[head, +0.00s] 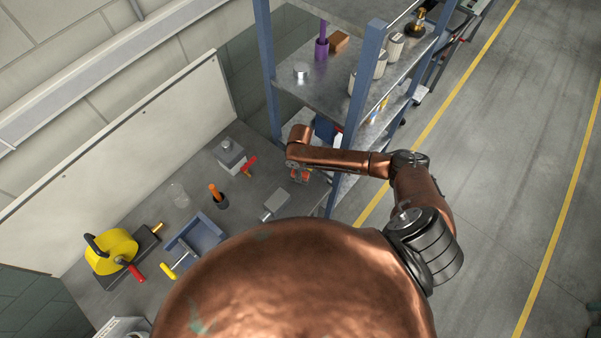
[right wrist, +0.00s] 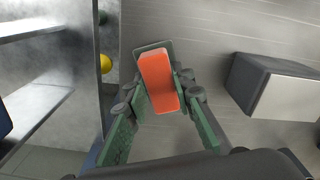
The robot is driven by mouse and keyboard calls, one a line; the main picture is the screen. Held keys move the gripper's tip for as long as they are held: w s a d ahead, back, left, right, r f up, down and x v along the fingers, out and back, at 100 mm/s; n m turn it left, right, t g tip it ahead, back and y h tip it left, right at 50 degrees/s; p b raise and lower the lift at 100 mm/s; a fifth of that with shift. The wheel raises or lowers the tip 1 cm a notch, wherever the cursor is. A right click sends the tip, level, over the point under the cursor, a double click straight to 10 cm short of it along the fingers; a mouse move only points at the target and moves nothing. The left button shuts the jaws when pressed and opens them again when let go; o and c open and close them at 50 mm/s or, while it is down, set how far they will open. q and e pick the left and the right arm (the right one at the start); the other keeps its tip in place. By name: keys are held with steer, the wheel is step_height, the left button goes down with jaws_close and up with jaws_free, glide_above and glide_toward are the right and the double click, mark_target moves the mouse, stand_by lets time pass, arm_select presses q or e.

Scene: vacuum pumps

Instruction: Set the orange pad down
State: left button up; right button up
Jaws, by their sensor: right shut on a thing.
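The orange pad (right wrist: 160,82) is a rounded red-orange block. My right gripper (right wrist: 158,92) is shut on it, with a green finger on either side. A flat grey-green piece shows behind the pad's far end; I cannot tell what it is. In the head view, a bit of the pad (head: 299,176) shows under my right wrist, over the bench (head: 215,243) near its shelf-side end. I cannot tell whether the pad touches the bench top. My left gripper is not in view.
A grey block (head: 275,204) lies close to my right gripper and shows at the right of the wrist view (right wrist: 275,87). The shelf rack (head: 365,75) stands beside my right arm.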

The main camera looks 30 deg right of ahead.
steer(key=shift+f, duration=0.4)
steer(key=shift+f, duration=0.3)
stand_by(0.3)
steer(key=o, duration=1.1)
step_height(320, 180, up, 12)
steer(key=shift+c, duration=0.2)
jaws_close()
stand_by(0.4)
stand_by(1.2)
